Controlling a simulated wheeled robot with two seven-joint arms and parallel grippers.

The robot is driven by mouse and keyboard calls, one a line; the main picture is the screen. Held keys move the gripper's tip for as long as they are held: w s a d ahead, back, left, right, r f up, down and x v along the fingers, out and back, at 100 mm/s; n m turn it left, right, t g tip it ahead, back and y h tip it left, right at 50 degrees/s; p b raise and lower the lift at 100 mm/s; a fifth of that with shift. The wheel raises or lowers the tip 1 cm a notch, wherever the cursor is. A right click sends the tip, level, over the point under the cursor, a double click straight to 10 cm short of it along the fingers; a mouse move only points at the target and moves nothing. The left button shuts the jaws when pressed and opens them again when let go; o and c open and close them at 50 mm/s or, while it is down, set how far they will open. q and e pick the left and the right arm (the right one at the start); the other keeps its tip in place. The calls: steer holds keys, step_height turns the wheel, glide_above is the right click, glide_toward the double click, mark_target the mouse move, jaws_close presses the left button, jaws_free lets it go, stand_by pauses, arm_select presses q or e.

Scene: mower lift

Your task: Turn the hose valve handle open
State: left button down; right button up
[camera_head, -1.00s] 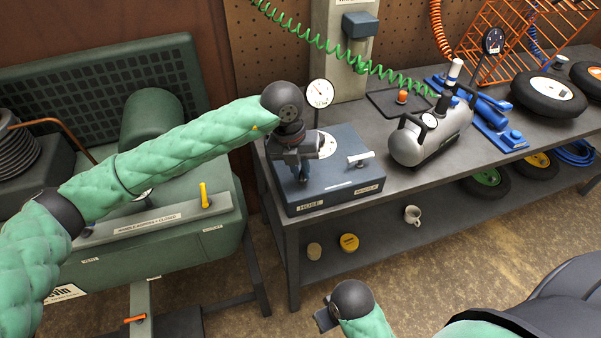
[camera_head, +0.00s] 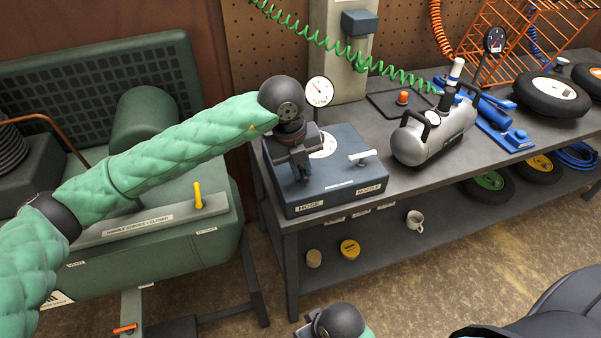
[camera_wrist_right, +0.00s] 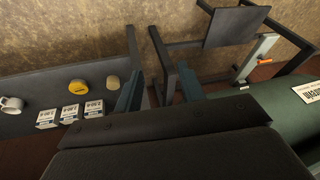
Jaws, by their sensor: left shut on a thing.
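A blue valve box (camera_head: 345,187) sits on the grey bench, with front labels HOSE at its left and NOZZLE at its right. My left gripper (camera_head: 304,176) points down at the box's left side, above the HOSE label. It is shut on the hose valve handle, which the jaws mostly hide, so its angle cannot be read. A white nozzle handle (camera_head: 362,156) stands free on the right side. A round gauge (camera_head: 319,91) rises behind the box. My right gripper (camera_wrist_right: 160,92) is open and empty, low in front of the bench; its two fingers stand apart in the right wrist view.
A silver air tank (camera_head: 435,137) stands on the bench right of the box. A green coiled hose (camera_head: 345,47) hangs behind. A green machine with a yellow lever (camera_head: 198,196) is at the left. A mug (camera_head: 415,221) and a yellow tin (camera_head: 349,249) are on the lower shelf.

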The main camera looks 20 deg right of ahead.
arm_select(q)
steer(key=shift+n, duration=0.5)
arm_select(e)
steer(key=shift+w+a+f, duration=0.2)
steer(key=shift+a+f, duration=0.4)
arm_select(q)
steer(key=c, duration=1.4)
jaws_free()
steer(key=shift+c, duration=0.2)
steer(key=shift+r+b, duration=0.1)
steer(key=shift+b, duration=0.2)
